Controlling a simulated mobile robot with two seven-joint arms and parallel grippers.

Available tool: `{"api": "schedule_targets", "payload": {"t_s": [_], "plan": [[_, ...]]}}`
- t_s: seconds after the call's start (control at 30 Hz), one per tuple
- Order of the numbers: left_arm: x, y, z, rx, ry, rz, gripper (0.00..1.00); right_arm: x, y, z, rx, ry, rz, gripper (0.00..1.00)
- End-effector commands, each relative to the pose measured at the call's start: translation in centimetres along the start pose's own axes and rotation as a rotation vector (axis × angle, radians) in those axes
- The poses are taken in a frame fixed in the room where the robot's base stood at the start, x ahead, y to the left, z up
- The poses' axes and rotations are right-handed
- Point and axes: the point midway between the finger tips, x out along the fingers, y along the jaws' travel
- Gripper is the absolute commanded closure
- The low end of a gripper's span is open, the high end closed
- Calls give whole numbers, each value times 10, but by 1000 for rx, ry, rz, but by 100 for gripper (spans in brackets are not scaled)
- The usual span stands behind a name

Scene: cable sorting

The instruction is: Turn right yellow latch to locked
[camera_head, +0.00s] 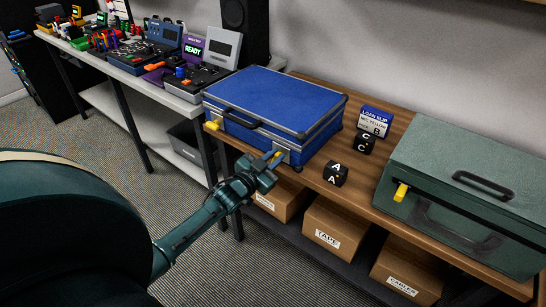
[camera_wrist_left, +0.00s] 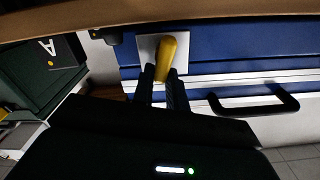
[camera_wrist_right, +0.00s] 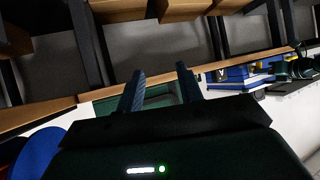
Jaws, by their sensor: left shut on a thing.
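A closed blue case (camera_head: 280,98) with metal edging lies on the wooden bench. Its right yellow latch (camera_head: 274,155) is on the front face near the right corner and looks tilted. My left gripper (camera_head: 266,168) reaches up to it and is shut on it. In the left wrist view, the latch (camera_wrist_left: 168,50) stands out from a pale plate, between the fingertips (camera_wrist_left: 163,76), which hide its lower end. The case's left yellow latch (camera_head: 212,126) is at the left corner. My right gripper (camera_wrist_right: 160,76) is open and empty, away from the case.
A green case (camera_head: 460,165) with a yellow latch (camera_head: 401,192) stands at the right. Black blocks lettered A (camera_head: 335,174) and C (camera_head: 365,143) and a loan slip sign (camera_head: 375,120) stand between the cases. Cardboard boxes (camera_head: 334,228) sit on the shelf below.

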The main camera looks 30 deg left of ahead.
Motion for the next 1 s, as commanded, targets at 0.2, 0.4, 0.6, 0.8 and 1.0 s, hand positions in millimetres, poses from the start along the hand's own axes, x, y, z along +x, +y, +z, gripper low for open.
{"api": "schedule_targets", "payload": {"t_s": [0.2, 0.4, 0.6, 0.8, 1.0], "plan": [[0, 5, 2, 205, -2, 0, 100, 2, 0, 2, 0, 0, 0, 64], [0, 9, 4, 396, -2, 0, 100, 3, 0, 5, -3, 3, -2, 64], [0, 12, 6, 586, -1, 0, 100, 5, -2, 6, -9, 13, -11, 64], [0, 15, 8, 777, -1, 0, 100, 7, -5, 4, -3, 30, -23, 64], [0, 17, 11, 955, -1, 0, 100, 11, -6, 9, 13, 35, -27, 64]]}}
